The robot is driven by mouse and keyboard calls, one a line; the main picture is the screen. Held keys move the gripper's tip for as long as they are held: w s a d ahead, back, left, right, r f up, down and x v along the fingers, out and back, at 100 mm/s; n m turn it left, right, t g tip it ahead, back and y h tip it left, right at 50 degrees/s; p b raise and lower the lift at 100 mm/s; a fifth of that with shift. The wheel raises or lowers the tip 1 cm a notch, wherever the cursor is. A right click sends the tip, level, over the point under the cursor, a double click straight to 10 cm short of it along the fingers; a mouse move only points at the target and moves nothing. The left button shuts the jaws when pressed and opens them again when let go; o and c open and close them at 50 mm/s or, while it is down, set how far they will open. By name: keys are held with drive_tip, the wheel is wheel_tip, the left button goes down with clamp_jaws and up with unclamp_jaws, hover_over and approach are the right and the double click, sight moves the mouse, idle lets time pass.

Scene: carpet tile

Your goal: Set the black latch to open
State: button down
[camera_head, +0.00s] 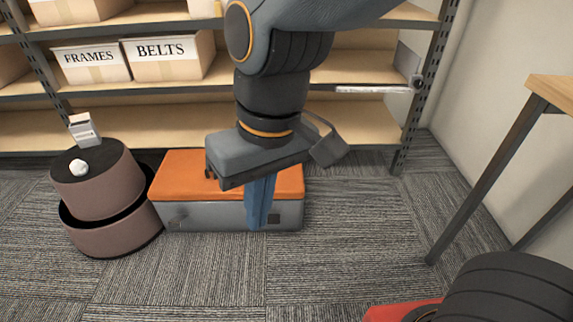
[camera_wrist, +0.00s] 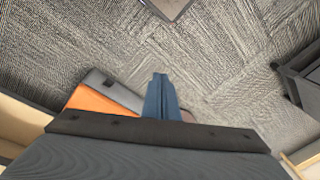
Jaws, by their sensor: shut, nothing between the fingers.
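A grey box with an orange lid (camera_head: 180,175) stands on the carpet in front of the shelf. The black latch (camera_head: 274,219) is a small dark square on the right part of its front face. A dark patch that looks like the latch also shows in the wrist view (camera_wrist: 110,83). My gripper (camera_head: 256,222) points down with its blue fingers shut and empty, just left of the latch in the head view. In the wrist view the fingers (camera_wrist: 160,78) are apart from the latch. The latch's setting is too small to read.
Two stacked brown round containers (camera_head: 98,185) stand left of the box, with a white object and a small carton on top. Shelves with boxes labelled FRAMES (camera_head: 90,62) and BELTS (camera_head: 168,56) are behind. A table (camera_head: 552,92) stands right. Carpet in front is clear.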

drive_tip(key=w+a+f+m+p, duration=0.1)
drive_tip(key=w+a+m+p, duration=0.15)
drive_tip(key=w, duration=0.95)
drive_tip(key=m+h+p, duration=0.1)
drive_tip(key=m+p, duration=0.2)
drive_tip(key=p, duration=0.2)
hover_over(275, 217)
drive_tip(key=a, duration=0.3)
wheel_tip(275, 217, down, 14)
drive_tip(key=w+d+f+m+p, duration=0.1)
drive_tip(key=w+d+f, duration=0.25)
drive_tip(key=f, duration=0.55)
drive_tip(key=shift+g+h, duration=0.3)
wheel_tip(275, 217, down, 11)
drive_tip(key=b, duration=0.3)
drive_tip(key=shift+a+f, duration=0.1)
drive_tip(key=shift+a, duration=0.05)
drive_tip(key=shift+s+f, duration=0.6)
drive_tip(key=shift+s, duration=0.3)
drive_tip(key=shift+s+f+b, duration=0.4)
drive_tip(key=shift+s+f, duration=0.05)
drive_tip(key=shift+s, duration=0.05)
